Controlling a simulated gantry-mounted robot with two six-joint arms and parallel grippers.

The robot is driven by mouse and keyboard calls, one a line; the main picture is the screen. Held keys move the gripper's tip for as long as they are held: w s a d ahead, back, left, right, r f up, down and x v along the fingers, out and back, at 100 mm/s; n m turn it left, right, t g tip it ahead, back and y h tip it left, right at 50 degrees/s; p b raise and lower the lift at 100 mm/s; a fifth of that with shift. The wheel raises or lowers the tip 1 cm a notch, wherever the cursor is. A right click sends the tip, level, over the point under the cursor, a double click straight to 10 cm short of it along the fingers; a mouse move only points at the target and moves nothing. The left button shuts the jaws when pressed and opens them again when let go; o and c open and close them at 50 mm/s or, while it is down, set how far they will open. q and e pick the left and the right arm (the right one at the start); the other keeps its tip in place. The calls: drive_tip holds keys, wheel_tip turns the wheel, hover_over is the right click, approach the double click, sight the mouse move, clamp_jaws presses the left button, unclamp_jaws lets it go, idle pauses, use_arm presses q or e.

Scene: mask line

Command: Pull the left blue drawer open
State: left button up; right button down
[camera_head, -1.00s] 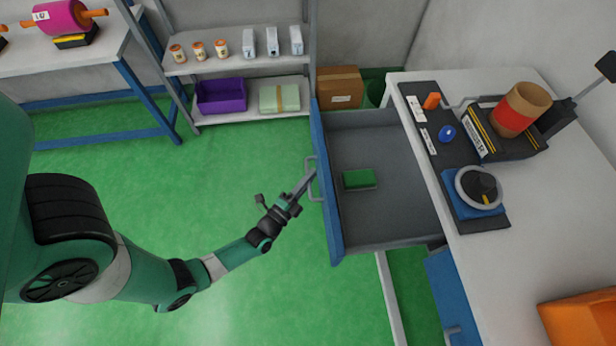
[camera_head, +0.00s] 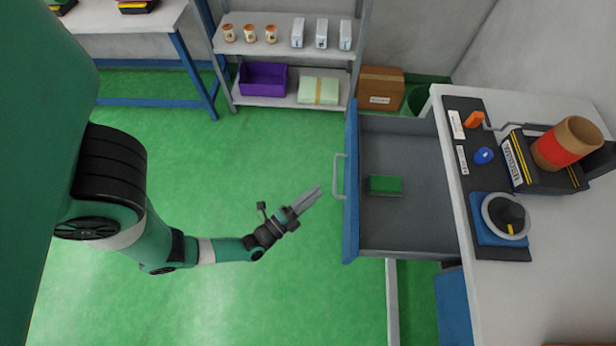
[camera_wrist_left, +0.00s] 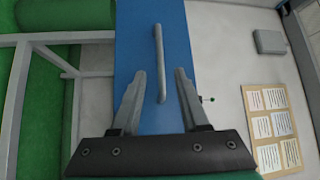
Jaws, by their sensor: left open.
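The left blue drawer (camera_head: 352,215) stands pulled out from under the white workbench, its grey inside showing. A green block (camera_head: 384,185) lies in it. The drawer's grey bar handle (camera_head: 338,176) is on its blue front, facing left. My left gripper (camera_head: 313,194) is open and empty, a short way left of and below the handle, apart from it. In the left wrist view the handle (camera_wrist_left: 159,62) stands ahead of and between the open fingers (camera_wrist_left: 160,100), in front of the blue drawer front (camera_wrist_left: 138,50). My right gripper is not in view.
The white workbench (camera_head: 560,270) at right carries a dark mat, a blue-based round dish (camera_head: 505,217) and a brown-red roll (camera_head: 567,145). A second blue drawer front (camera_head: 453,305) is below. A shelf (camera_head: 285,60) stands behind. Green floor around my arm is clear.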

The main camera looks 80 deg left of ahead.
use_arm(q)
drive_tip(key=v, duration=0.2)
drive_tip(key=shift+s+d, duration=0.1)
drive_tip(key=shift+s, duration=0.1)
idle(0.6)
